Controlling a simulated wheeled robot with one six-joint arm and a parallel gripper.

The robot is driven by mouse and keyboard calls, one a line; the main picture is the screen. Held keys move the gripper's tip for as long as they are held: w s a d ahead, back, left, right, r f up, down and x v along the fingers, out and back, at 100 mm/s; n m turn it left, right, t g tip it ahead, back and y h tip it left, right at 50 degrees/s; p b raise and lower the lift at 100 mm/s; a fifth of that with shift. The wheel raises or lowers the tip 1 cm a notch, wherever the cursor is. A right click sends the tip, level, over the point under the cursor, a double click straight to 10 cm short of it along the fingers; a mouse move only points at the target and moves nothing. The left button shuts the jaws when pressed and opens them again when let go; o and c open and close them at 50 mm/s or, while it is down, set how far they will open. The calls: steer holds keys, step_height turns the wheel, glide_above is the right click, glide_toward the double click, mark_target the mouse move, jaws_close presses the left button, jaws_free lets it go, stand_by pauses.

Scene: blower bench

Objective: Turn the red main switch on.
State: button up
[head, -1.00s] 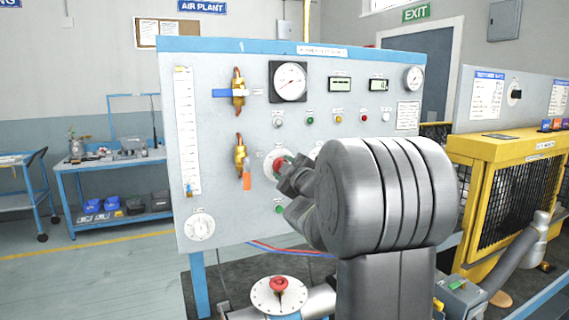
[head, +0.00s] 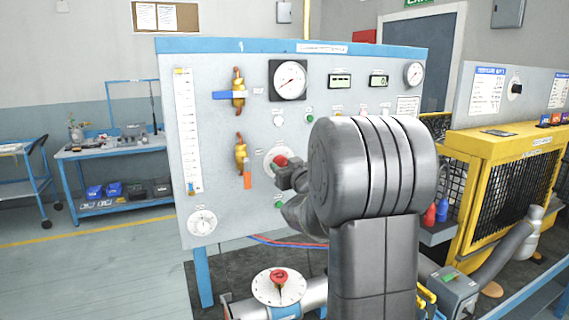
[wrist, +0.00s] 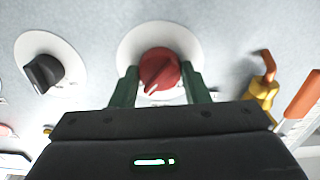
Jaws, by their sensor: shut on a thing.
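The red main switch (wrist: 164,66) is a red rotary knob on a round white plate, near the centre top of the wrist view. Its ridge runs slantwise, from upper right to lower left. In the head view the red switch (head: 279,160) shows on the grey panel, partly covered by my gripper (head: 290,175). In the wrist view my gripper (wrist: 160,88) has one green finger on each side of the knob and is shut on it. The knob's exact contact with the fingertips is hard to see.
A black knob (wrist: 44,73) is left of the red one in the wrist view. A valve with an orange handle (head: 242,155) is close by on the panel. A yellow caged machine (head: 490,139) stands right.

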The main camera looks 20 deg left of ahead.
steer(key=shift+f+m, duration=0.15)
steer(key=shift+m, duration=0.55)
steer(key=o, duration=1)
steer(key=shift+c, duration=0.2)
steer(key=b+v, duration=0.2)
steer(key=v, duration=1.2)
steer(key=shift+w+a, duration=0.1)
steer(key=shift+w, duration=0.05)
steer(key=p+x, duration=0.2)
steer(key=x, duration=1.1)
steer(key=shift+w+a, duration=0.25)
steer(key=shift+a, duration=0.05)
